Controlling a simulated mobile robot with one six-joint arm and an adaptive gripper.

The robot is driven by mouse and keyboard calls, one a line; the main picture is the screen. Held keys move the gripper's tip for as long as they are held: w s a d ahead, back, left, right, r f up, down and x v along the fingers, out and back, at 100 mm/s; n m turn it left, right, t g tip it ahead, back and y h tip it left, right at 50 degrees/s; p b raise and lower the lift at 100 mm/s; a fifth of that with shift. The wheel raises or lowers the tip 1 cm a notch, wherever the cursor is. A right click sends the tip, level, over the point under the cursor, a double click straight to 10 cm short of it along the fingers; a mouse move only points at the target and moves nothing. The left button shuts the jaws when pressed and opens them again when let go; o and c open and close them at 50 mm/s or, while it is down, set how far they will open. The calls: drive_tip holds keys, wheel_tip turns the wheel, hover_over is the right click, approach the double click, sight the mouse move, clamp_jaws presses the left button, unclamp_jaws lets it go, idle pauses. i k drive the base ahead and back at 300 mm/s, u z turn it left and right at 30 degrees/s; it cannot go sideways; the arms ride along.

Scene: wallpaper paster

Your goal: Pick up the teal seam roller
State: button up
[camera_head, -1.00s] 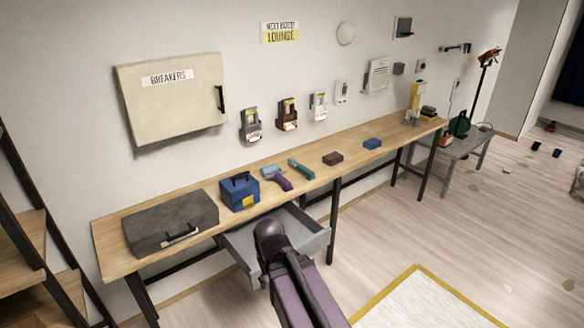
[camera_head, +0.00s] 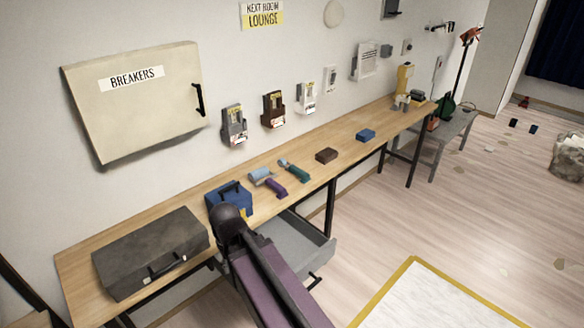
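The teal seam roller (camera_head: 298,174) lies on the long wooden workbench (camera_head: 237,183), near its middle. Its teal handle points toward the front edge, with a small head at the wall end. Just left of it lies a similar tool with a purple handle and a light blue head (camera_head: 262,176). My arm, purple and dark, rises from the bottom of the picture to a rounded black joint in front of the bench. My gripper does not show, so its opening and contents are hidden.
Left of the tools stand a blue box (camera_head: 230,197) and a grey case (camera_head: 150,250). A brown block (camera_head: 327,155) and a blue block (camera_head: 366,135) lie to the right. An open grey drawer (camera_head: 298,243) juts out below the bench.

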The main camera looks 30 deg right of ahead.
sight(305, 177)
drive_tip(key=z, duration=0.3)
drive_tip(key=i, duration=0.85)
drive_tip(key=z, duration=0.4)
